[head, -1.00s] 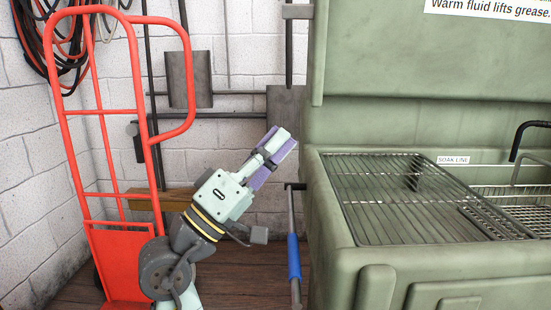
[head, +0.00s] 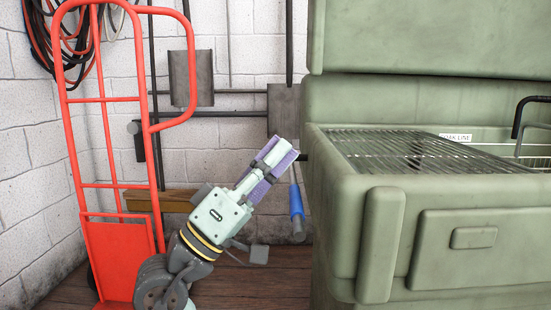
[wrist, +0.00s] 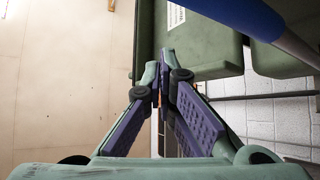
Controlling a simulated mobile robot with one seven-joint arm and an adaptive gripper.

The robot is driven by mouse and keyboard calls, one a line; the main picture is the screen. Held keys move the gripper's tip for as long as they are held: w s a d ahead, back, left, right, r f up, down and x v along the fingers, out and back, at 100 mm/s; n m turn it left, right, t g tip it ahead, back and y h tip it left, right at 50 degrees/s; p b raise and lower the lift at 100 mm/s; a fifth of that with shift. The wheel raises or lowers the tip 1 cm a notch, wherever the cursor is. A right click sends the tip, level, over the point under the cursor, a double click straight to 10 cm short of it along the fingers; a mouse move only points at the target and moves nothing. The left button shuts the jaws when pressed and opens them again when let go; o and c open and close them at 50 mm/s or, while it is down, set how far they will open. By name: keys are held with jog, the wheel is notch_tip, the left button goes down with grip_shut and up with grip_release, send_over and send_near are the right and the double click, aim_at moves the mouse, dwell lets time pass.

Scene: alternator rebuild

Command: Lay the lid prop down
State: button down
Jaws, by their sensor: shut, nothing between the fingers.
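The lid prop is a thin grey rod with a blue sleeve (head: 296,200) on the left side of the green parts washer (head: 365,190). In the head view it runs from a dark mount at the washer's side toward the camera, strongly foreshortened, its grey end nearest. In the wrist view the prop's blue sleeve (wrist: 245,14) and grey rod cross the upper right corner. The raised green lid (head: 430,38) stands above the washer. My gripper (head: 286,150) is shut and empty, left of the prop's mount and apart from the sleeve.
A red hand truck (head: 115,250) stands at the left against the white block wall, with cables hanging above. A wire rack (head: 400,150) covers the washer's basin. Dark wall pipes run behind my gripper.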

dwell(0.3)
notch_tip(320, 180, up, 10)
dwell(0.6)
